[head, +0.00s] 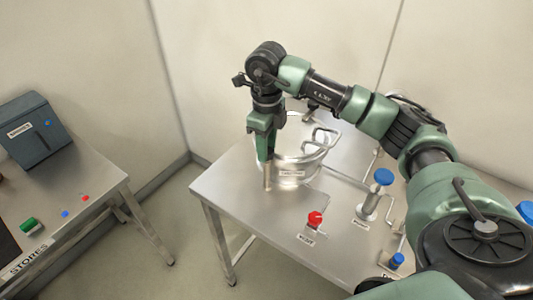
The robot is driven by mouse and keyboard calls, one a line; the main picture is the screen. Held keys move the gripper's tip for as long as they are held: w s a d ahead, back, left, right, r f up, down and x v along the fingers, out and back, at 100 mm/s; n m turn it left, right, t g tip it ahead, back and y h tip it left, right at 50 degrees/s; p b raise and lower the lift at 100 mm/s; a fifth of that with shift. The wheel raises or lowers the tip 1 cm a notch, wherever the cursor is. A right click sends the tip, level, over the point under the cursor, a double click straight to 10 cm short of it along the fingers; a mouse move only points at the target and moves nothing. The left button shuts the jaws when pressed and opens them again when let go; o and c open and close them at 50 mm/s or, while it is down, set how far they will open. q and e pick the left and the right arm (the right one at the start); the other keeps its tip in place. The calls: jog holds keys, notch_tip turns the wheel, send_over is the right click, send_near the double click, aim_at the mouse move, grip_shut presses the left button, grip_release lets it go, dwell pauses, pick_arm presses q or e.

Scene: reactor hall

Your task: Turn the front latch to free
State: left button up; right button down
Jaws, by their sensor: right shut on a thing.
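The steel vessel (305,162) stands on the metal table, with a label on its front and a looped metal handle (318,140) over its top. My right gripper (267,164) points down at the vessel's left front edge. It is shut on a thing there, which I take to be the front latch. My gripper covers most of the latch, so how far it is turned cannot be seen. A pale upright metal piece (268,180) shows just below the green gripper body. My left gripper is not in view.
On the vessel's table (250,215) are a red knob (315,218), a blue-topped valve (384,177), another blue knob (397,261) and thin pipes. At left, a stores table (100,182) holds a dark box (35,130) and small coloured items. A floor gap separates the tables.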

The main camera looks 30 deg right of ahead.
jog(key=n+b, duration=0.2)
jog(key=n, duration=0.1)
jog(key=shift+w+n, duration=0.1)
jog(key=shift+n, duration=0.3)
jog(key=shift+r+n+b, duration=0.1)
jog(key=shift+n+b, duration=1.05)
jog(key=shift+n, duration=0.65)
jog(key=c, duration=0.9)
grip_release()
jog(key=shift+c, duration=0.2)
